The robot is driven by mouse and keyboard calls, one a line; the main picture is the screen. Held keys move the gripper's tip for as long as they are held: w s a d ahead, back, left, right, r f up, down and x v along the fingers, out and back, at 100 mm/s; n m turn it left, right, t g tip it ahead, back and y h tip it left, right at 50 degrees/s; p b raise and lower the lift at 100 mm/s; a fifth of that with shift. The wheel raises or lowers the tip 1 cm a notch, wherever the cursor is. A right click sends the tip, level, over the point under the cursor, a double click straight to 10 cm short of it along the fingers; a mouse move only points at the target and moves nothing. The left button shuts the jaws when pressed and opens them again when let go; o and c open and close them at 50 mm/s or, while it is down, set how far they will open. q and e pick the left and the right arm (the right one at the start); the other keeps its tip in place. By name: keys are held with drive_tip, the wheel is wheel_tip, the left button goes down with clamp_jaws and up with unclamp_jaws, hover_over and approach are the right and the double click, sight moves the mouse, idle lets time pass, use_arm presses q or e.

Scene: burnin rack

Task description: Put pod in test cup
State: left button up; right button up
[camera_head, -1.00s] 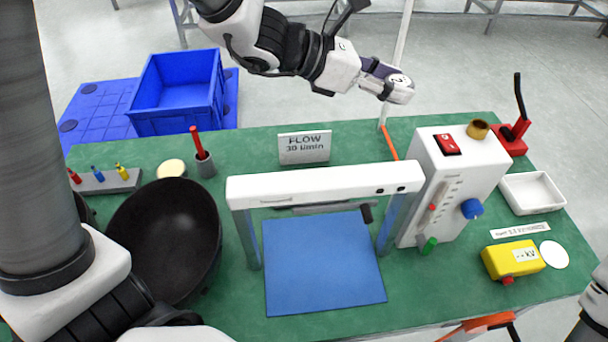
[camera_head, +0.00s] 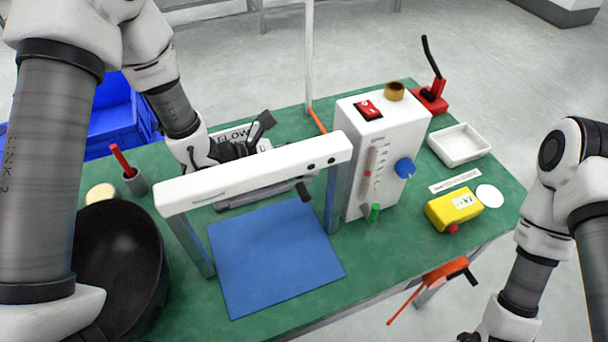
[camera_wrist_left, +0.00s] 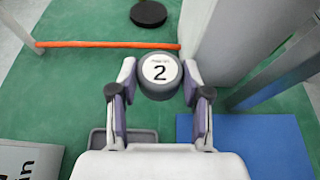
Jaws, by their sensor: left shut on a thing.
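In the left wrist view the pod (camera_wrist_left: 160,88) is a dark grey cylinder with a white top marked "2". My left gripper (camera_wrist_left: 160,68) is shut on it, one finger on each side.
The white gantry (camera_head: 255,172) spans a blue mat (camera_head: 275,260). An orange rod (camera_wrist_left: 105,44) and black disc (camera_wrist_left: 148,14) lie beyond the pod. A black bowl (camera_head: 115,265) stands left. A white tray (camera_head: 460,146) and yellow box (camera_head: 453,207) stand right.

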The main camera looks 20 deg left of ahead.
use_arm(q)
wheel_tip(320, 180, down, 5)
drive_tip(key=shift+s+r, duration=0.1)
drive_tip(key=shift+f, duration=0.3)
drive_tip(key=shift+f+b, duration=0.15)
drive_tip(key=shift+b, duration=0.15)
drive_tip(key=o, duration=1)
drive_tip(key=shift+o, duration=0.2)
